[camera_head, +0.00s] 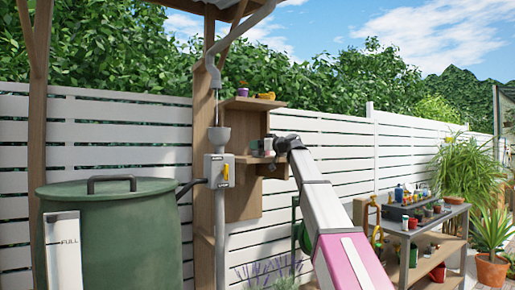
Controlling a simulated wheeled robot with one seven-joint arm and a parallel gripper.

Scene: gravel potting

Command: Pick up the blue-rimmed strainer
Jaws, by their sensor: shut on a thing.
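My gripper (270,151) is at the lower shelf of the wooden wall unit, at the end of my white and pink arm. It is small and dark here, and its fingers are hard to make out. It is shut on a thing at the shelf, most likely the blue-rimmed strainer. The strainer's blue rim and mesh cannot be made out, as the gripper and wrist cover that spot.
The wooden shelf unit (242,205) stands against the white fence (335,150). A grey downpipe with a lever box (219,171) runs just left of it. A green barrel (110,235) stands at left. A potting bench (440,222) with pots and bottles is at right.

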